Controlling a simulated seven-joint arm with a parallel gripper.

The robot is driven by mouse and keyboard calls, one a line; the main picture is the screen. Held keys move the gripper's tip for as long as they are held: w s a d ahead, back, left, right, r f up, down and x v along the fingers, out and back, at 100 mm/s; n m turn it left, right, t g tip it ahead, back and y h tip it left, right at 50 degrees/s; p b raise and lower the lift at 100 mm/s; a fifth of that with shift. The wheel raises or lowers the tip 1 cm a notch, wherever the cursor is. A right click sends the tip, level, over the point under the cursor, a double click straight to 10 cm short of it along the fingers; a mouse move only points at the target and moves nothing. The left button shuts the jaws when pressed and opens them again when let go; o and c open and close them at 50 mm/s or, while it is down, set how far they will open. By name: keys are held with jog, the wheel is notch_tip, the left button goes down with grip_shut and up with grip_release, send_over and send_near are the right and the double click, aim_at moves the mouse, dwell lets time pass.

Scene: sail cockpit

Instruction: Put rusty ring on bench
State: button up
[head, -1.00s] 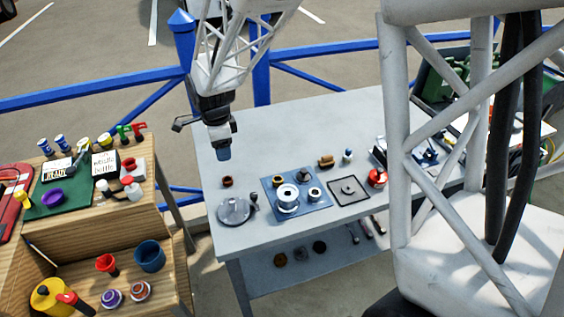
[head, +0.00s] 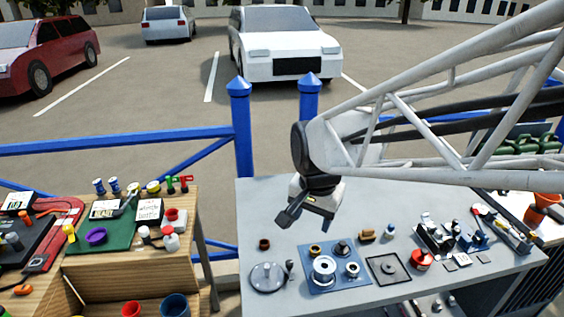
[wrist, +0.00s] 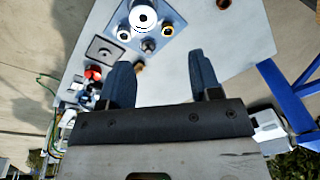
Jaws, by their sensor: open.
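A small brown, rust-coloured ring (head: 264,244) sits on the grey bench (head: 262,212), left of a blue mat. It also shows at the top edge of the wrist view (wrist: 223,4). A second, orange-brown ring (head: 315,250) lies on the mat's back left; I cannot tell for certain which is the rusty ring. My gripper (head: 309,214) is above the back middle of the bench, apart from everything on it. In the wrist view its two dark blue fingers (wrist: 162,66) are spread with nothing between them.
The blue mat (head: 337,281) holds several metal parts. A grey round plate (head: 267,278) stands to its left, a dark square tray (head: 388,269) and red pot (head: 420,260) to its right. A wooden bench (head: 120,262) with tools is at left. The back left of the grey bench is clear.

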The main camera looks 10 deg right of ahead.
jog(key=s+d+r+n, duration=0.1)
jog(key=s+n, duration=0.2)
jog(key=s, duration=0.3)
jog(key=s+d+r+n+t, duration=0.1)
jog(key=s+d+n, duration=0.1)
jog(key=s+n, duration=0.2)
jog(key=shift+s+d, duration=0.25)
jog(key=shift+s, duration=1.1)
